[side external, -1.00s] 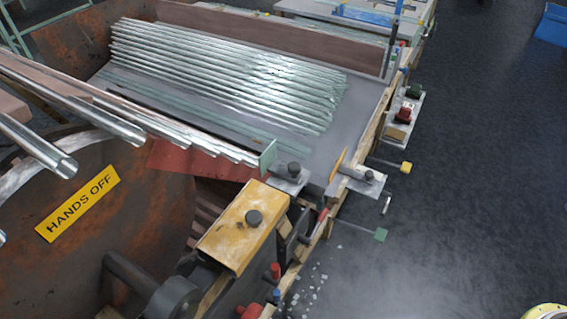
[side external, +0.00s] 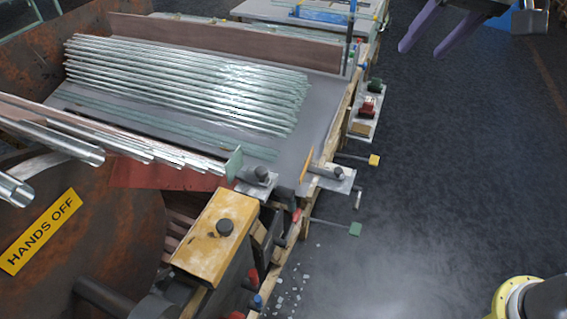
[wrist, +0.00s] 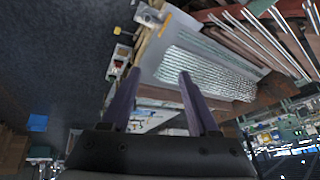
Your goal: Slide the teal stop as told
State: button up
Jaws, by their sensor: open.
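The teal stop (side external: 234,163) is a small upright plate on a grey metal bracket with a dark knob. It stands at the near right ends of the glass tubes. A thin rod with a green square end (side external: 355,229) sticks out below it to the right. My gripper (side external: 422,50) has two purple fingers, open and empty, high at the upper right, well away from the stop. The fingers also show in the wrist view (wrist: 160,75), apart with nothing held. I cannot make out the teal stop in the wrist view.
An orange stop (side external: 306,165) on a similar bracket stands right of the teal one, with a yellow-ended rod (side external: 374,160). Glass tubes (side external: 190,85) lie on the grey bed. A yellow block (side external: 215,238) stands in front. The dark floor at right is mostly clear.

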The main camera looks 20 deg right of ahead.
jog(key=w+a+f+n, duration=0.1)
jog(key=w+a+f, duration=0.1)
jog(key=a, duration=0.6)
jog(key=w+a+f+n, duration=0.1)
jog(key=w+a+f, duration=0.1)
jog(key=a, duration=0.6)
jog(key=n+g, duration=0.1)
jog(key=n, duration=0.1)
send_near(261, 170)
jog(key=x, duration=0.8)
jog(key=shift+f, duration=0.1)
grip_shut()
